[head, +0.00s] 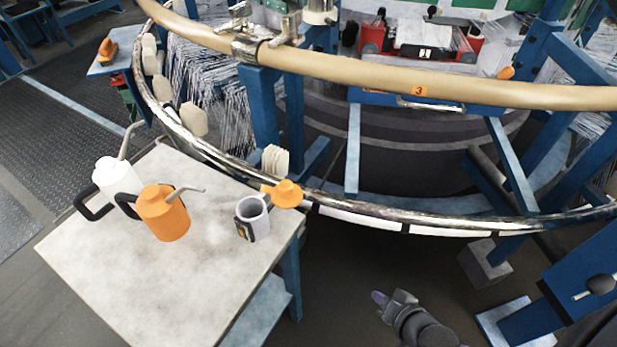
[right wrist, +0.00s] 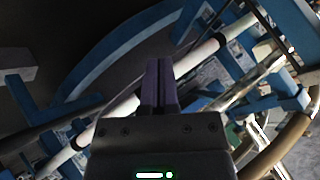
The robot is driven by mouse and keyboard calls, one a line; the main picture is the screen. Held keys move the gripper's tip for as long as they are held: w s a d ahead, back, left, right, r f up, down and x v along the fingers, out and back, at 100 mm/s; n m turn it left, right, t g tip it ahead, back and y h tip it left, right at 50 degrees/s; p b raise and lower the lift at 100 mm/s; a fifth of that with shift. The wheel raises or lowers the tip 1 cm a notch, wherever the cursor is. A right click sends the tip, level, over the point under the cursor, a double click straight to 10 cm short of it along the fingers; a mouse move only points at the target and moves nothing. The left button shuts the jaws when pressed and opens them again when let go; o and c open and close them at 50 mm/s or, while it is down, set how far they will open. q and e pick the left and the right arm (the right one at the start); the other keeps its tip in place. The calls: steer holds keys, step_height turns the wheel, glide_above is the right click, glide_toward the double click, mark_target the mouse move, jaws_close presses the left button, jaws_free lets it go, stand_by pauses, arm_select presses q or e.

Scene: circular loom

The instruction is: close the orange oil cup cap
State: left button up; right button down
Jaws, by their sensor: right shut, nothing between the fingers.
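The cup does not show clearly there. My left gripper is not in view.
A pale table (head: 120,255) holds an orange oil can (head: 164,216), a white can (head: 115,177) and a grey mug (head: 251,217). The metal ring rail (head: 450,228) and a tan upper ring (head: 380,75) cross the view. A blue post stands at right. Space around my right gripper is clear.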

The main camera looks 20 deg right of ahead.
mark_target(281, 189)
steer(key=w+a+r+m+t+y+b, duration=0.1)
steer(key=w+a+r+m+t, duration=0.15)
steer(key=r, duration=0.55)
steer(key=w+a+r+m+t+y, duration=0.1)
steer(key=w+r+m+t+y, duration=0.2)
steer(key=r, duration=0.4)
steer(key=w+a+r+m+t+b, duration=0.15)
steer(key=w+r, duration=0.25)
steer(key=r, duration=0.4)
steer(key=shift+t, duration=0.4)
steer(key=w+a, duration=0.1)
steer(key=w, duration=0.1)
steer(key=w+a, duration=0.2)
steer(key=w, duration=0.1)
steer(key=w+a, duration=0.2)
steer(key=shift+w+a+f+b, duration=0.15)
steer(key=shift+w+a+b, duration=0.05)
steer(key=shift+b, duration=0.15)
